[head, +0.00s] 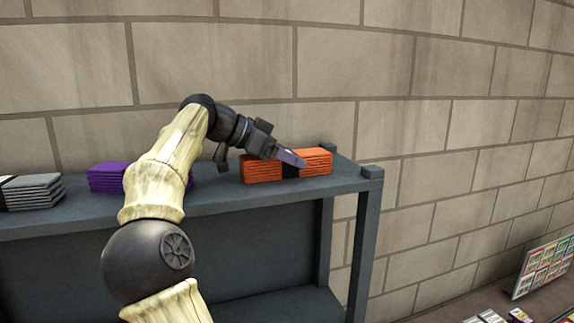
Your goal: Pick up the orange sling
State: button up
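The orange sling (262,171) is a folded, layered bundle with a dark band around its middle. It lies on the top of the grey shelf (232,196), near its right end. My gripper (296,160) is at the sling's middle, its tips overlapping the sling's upper part and dark band in the head view. I cannot tell whether the tips touch the sling or are just above or in front of it. The fingers overlap in this view, so the gap between them is hidden.
A purple folded bundle (107,178) lies left of the orange one, partly behind my arm. A grey folded bundle (33,190) lies at the far left. A brick wall (340,60) stands behind the shelf.

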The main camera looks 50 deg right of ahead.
jog(key=c, duration=1.2)
jog(key=shift+r, duration=0.1)
jog(key=shift+s+a+r+b, duration=0.1)
jog(key=shift+s+r+b, duration=0.05)
jog(key=shift+r+b, duration=0.35)
jog(key=shift+r+p, duration=0.55)
jog(key=shift+r, duration=2.45)
jog(key=s+a+b, duration=0.4)
jog(key=s+b, duration=0.2)
jog(key=s, duration=0.2)
jog(key=s+a+b, duration=0.5)
jog(key=s+b, duration=0.2)
jog(key=s, duration=0.2)
jog(key=shift+a, duration=0.3)
jog(key=shift+f, duration=0.1)
